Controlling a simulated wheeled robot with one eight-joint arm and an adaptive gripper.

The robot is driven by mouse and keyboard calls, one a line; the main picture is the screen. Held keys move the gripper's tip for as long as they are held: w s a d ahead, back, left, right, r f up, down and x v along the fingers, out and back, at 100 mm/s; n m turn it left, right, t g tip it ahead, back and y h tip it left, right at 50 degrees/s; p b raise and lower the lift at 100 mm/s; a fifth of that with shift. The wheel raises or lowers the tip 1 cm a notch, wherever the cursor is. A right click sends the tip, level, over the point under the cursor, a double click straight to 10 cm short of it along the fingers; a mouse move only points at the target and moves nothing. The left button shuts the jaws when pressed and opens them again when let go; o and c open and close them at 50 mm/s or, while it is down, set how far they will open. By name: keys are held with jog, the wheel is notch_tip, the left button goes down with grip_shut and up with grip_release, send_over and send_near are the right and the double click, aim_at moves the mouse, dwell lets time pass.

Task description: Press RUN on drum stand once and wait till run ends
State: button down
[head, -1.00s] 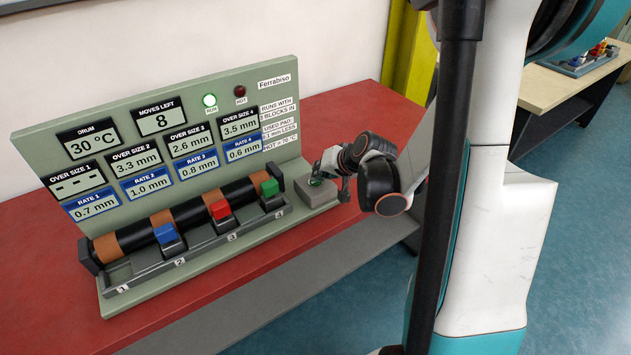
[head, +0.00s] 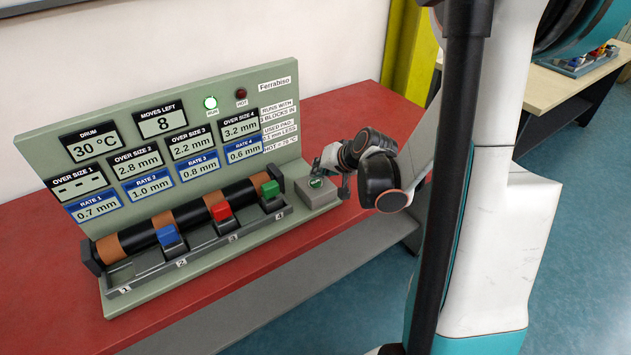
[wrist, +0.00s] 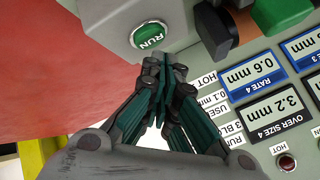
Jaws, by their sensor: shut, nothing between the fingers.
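The drum stand (head: 70,155) is a grey-green panel and base with a black and copper drum (head: 150,236). The green RUN button (head: 316,183) sits on a grey box at the stand's right end; it reads RUN in the wrist view (wrist: 149,36). My gripper (head: 340,185) is shut and empty beside the button, and in the wrist view its fingertips (wrist: 165,62) are just off the button, apart from it in the picture. The drum display reads 30 °C and moves left reads 8.
Blue (head: 168,236), red (head: 221,212) and green (head: 270,190) blocks sit at slots 2, 3 and 4; slot 1 is empty. Over size displays read dashes, 2.8, 2.2 and 3.2 mm. The red table (head: 370,115) is clear behind my gripper.

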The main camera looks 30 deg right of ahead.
aim_at(318, 181)
jog(key=shift+r+p, duration=1.95)
jog(key=shift+r, duration=0.6)
